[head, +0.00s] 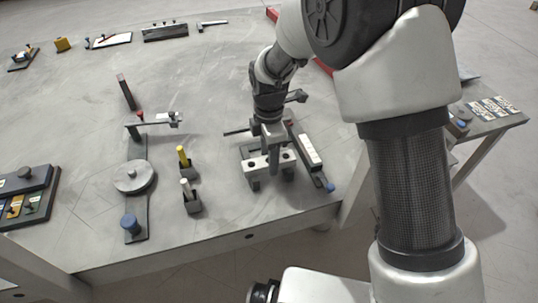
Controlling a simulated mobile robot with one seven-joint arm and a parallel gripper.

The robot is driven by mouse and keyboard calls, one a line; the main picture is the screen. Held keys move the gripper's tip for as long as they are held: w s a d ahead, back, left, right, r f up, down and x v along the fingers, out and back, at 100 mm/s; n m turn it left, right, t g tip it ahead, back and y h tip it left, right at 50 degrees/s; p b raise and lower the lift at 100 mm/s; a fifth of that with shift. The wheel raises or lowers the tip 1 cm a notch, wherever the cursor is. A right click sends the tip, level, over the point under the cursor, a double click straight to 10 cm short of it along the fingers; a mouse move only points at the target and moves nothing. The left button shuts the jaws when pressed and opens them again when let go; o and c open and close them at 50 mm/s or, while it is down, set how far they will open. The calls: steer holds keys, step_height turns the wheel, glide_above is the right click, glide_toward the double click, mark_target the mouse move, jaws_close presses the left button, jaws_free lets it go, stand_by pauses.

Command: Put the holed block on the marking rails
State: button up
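The holed block (255,163) is a pale bar with dark holes, near the table's front edge. It lies over dark supports that look like the marking rails (254,183); whether it rests on them or hangs just above cannot be told. My gripper (271,160) points down at the block's middle, with a finger in front of the bar. The far finger is hidden, so its opening and any grip on the block cannot be seen.
A pale strip on a dark base (309,150) with a blue end stands close to the right. Yellow and white pens in holders (189,170) stand to the left. Further left is a fixture with a round grey disc (134,176). The table's middle is largely clear.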

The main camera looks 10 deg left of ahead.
step_height(320, 180, up, 12)
steer(key=p, duration=0.2)
steer(key=shift+r, duration=0.2)
stand_by(0.3)
